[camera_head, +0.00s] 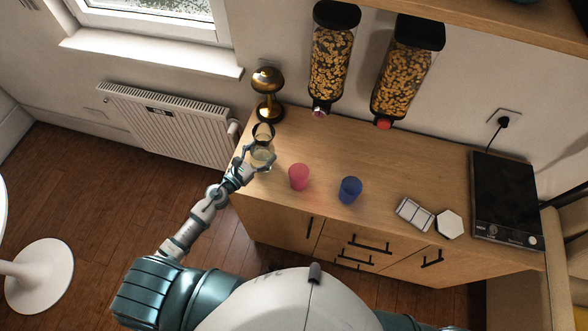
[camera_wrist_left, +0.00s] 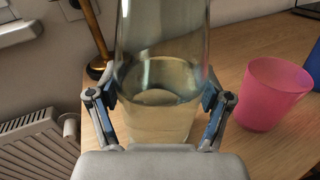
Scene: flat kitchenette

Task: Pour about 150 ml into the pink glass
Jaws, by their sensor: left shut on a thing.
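The pink glass (camera_head: 299,177) stands upright on the wooden counter, right of my left gripper; it also shows at the right of the left wrist view (camera_wrist_left: 272,92). My left gripper (camera_head: 260,160) is shut on a clear glass carafe (camera_head: 263,134) near the counter's left end. In the left wrist view the fingers of my left gripper (camera_wrist_left: 160,105) sit on both sides of the carafe (camera_wrist_left: 160,60), which holds a pale liquid in its lower part. The carafe looks upright; whether it touches the counter is hard to tell. My right gripper is not seen.
A blue glass (camera_head: 350,189) stands right of the pink one. A gold lamp (camera_head: 268,95) is behind the carafe. A white divided tray (camera_head: 413,214), a white hexagonal piece (camera_head: 449,223) and a black hob (camera_head: 507,197) lie further right. Two cereal dispensers (camera_head: 331,65) hang above the counter.

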